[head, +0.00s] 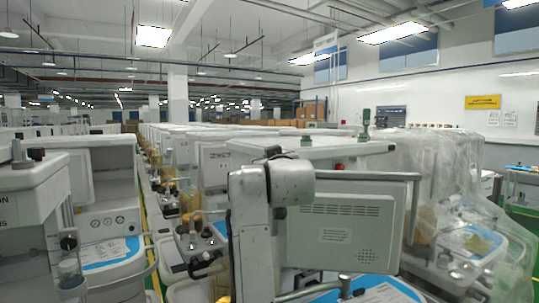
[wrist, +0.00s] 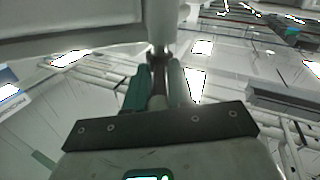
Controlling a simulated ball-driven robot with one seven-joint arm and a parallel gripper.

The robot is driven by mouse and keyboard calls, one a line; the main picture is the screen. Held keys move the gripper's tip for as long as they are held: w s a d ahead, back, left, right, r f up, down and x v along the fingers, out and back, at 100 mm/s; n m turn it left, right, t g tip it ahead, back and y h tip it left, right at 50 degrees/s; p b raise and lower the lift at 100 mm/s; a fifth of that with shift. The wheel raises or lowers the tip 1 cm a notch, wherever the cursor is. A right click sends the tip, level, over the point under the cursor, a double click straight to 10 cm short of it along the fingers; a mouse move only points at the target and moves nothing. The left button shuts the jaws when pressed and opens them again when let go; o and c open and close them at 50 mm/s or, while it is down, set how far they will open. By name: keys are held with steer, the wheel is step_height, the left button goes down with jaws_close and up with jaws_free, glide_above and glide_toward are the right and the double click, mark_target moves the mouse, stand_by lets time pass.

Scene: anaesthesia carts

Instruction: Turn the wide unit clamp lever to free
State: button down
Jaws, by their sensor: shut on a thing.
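In the wrist view, my gripper (wrist: 158,80) has its two fingers, one teal and one pale grey, closed around a narrow dark lever (wrist: 158,52). The lever's upper part shows beyond the fingertips, just below the edge of a large pale housing (wrist: 70,42). The part between the fingers is mostly covered, and I cannot tell its exact turn. In the head view, my arm stands in front of a wide grey unit (head: 340,235) with a speaker grille and vent slots. My gripper and the lever cannot be made out there.
A cart with a white cabinet (head: 105,170) stands at the left. Another cart under clear plastic sheeting (head: 440,165) stands close on the right. Rows of carts fill the space behind. A narrow aisle with a green floor line (head: 150,270) runs on the left.

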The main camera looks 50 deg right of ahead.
steer(key=shift+s+d+r+n+t+y+p, duration=0.15)
steer(key=shift+d+n+t+y+p, duration=0.2)
steer(key=shift+n+t+y, duration=0.45)
steer(key=shift+s+d+f+n+t+y+p, duration=0.15)
steer(key=shift+n+t+y+p, duration=0.35)
steer(key=shift+y, duration=0.65)
steer(key=shift+s+d+r+n+t+y+p, duration=0.1)
steer(key=shift+s+d+n+t+y+p, duration=0.25)
steer(key=shift+n+y, duration=0.55)
steer(key=shift+w+y, duration=0.2)
steer(key=shift+y, duration=0.05)
steer(key=c, duration=1.1)
jaws_free()
steer(key=b+v, duration=0.2)
steer(key=v, duration=0.8)
steer(key=shift+s+a+f, duration=0.1)
steer(key=shift+s+f, duration=0.15)
steer(key=shift+s, duration=0.15)
